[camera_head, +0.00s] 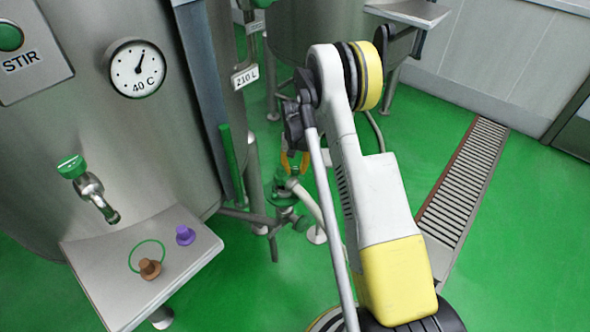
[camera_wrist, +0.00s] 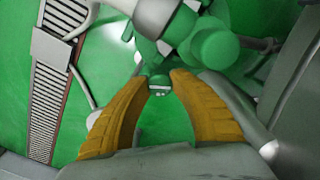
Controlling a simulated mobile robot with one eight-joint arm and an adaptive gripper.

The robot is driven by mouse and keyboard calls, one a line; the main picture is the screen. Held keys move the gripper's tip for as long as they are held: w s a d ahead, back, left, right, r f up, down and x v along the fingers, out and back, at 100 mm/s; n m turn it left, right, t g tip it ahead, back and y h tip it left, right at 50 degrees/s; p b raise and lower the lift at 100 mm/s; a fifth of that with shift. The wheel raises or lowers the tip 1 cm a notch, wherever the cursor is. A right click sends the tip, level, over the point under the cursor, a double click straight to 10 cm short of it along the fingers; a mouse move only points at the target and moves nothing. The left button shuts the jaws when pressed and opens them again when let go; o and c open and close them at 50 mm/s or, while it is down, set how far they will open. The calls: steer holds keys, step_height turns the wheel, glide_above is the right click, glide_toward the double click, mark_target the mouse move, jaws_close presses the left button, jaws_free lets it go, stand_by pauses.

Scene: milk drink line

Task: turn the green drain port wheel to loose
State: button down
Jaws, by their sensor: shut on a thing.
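The green drain port wheel (camera_wrist: 160,83) shows as a small green piece with a pale mark between my fingertips in the wrist view. My gripper (camera_wrist: 164,78) has its two orange fingers closed on it, one tip on each side. In the head view my gripper (camera_head: 294,163) is low beside the big tank, at the green drain fitting (camera_head: 283,190). My arm and fingers hide most of the wheel there, so its turned position cannot be read.
Green and grey pipework (camera_wrist: 214,47) crowds close beyond the fingertips. A steel tank (camera_head: 110,140) with a tap (camera_head: 96,195) and a shelf (camera_head: 110,275) stands at left. A floor drain grate (camera_head: 468,175) runs at right, with open green floor around it.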

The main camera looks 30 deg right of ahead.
mark_target(295, 169)
steer(key=shift+n, duration=0.3)
steer(key=c, duration=1.1)
jaws_free()
steer(key=shift+r, duration=0.1)
step_height(295, 169, up, 12)
steer(key=shift+f, duration=0.1)
